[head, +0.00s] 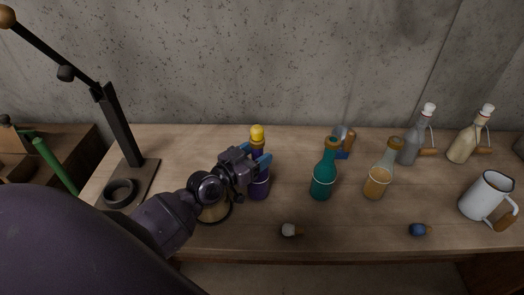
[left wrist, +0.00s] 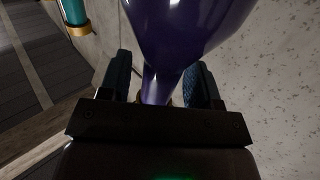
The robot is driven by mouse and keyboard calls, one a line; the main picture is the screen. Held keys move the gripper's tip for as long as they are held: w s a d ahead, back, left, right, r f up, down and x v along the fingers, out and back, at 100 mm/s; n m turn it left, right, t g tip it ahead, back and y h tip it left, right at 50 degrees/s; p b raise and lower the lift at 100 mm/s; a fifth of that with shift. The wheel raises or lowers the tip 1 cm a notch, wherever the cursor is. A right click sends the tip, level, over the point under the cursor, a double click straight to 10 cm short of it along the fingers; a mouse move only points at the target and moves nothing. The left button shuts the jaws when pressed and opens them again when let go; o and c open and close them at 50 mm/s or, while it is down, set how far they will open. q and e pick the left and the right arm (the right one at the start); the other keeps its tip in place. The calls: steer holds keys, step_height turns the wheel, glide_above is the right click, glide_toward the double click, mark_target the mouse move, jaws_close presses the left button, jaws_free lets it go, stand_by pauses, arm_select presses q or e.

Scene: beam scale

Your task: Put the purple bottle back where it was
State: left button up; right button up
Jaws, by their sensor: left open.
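The purple bottle (head: 259,188) with a yellow cap stands upright on the wooden table, left of the teal bottle. My left gripper (head: 256,157) is at the bottle's upper part, with its blue fingers open on either side of the neck. In the left wrist view, the purple bottle (left wrist: 185,35) fills the upper middle, and its narrow neck passes between the two open fingers (left wrist: 162,85). Whether a finger touches the neck is unclear. My right gripper is out of view.
The beam scale (head: 122,125) stands at the left; a gold-rimmed round thing (head: 216,212) is partly hidden by my arm. The teal bottle (head: 323,178), orange bottle (head: 377,183), grey bottle (head: 410,150), cream bottle (head: 462,147) and white mug (head: 482,198) stand rightward.

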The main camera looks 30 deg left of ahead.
arm_select(q)
steer(key=v, duration=0.4)
steer(key=shift+s+a+b, duration=0.1)
steer(key=shift+s+b, duration=0.2)
steer(key=shift+s, duration=0.4)
steer(key=shift+a, duration=0.1)
